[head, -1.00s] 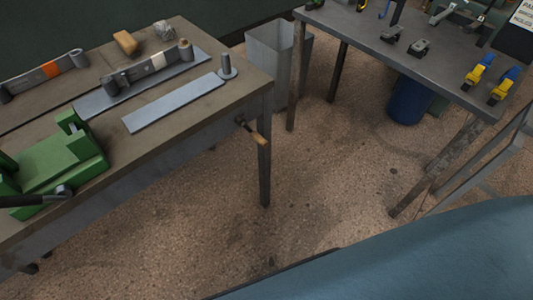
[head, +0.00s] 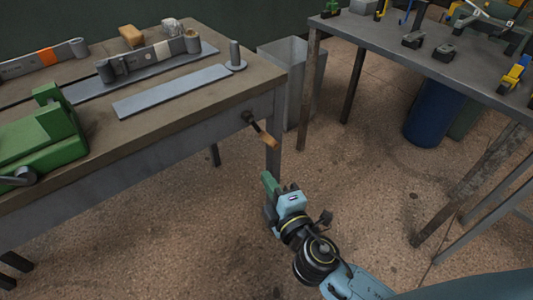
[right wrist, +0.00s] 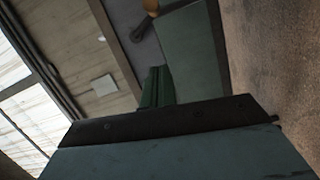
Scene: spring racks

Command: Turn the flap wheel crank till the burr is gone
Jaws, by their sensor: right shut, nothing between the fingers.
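The crank (head: 257,128) sticks out from the end of the brown-topped bench. It has a dark arm and an orange wooden handle (head: 268,141) that points down to the right. My right gripper (head: 268,186) is shut and empty, with green fingers, below the handle and apart from it. In the right wrist view a piece of the wooden handle (right wrist: 151,6) shows at the top edge, beyond the fingers. I cannot make out the flap wheel or a burr. A flat grey steel strip (head: 170,92) lies on the bench. My left gripper is not in view.
A green vise-like block (head: 40,140) stands at the bench's left. Leaf springs (head: 150,60) lie behind the strip. A grey bin (head: 290,70) stands behind the bench corner. A second table (head: 430,60) with clamps is at the right. The floor between is clear.

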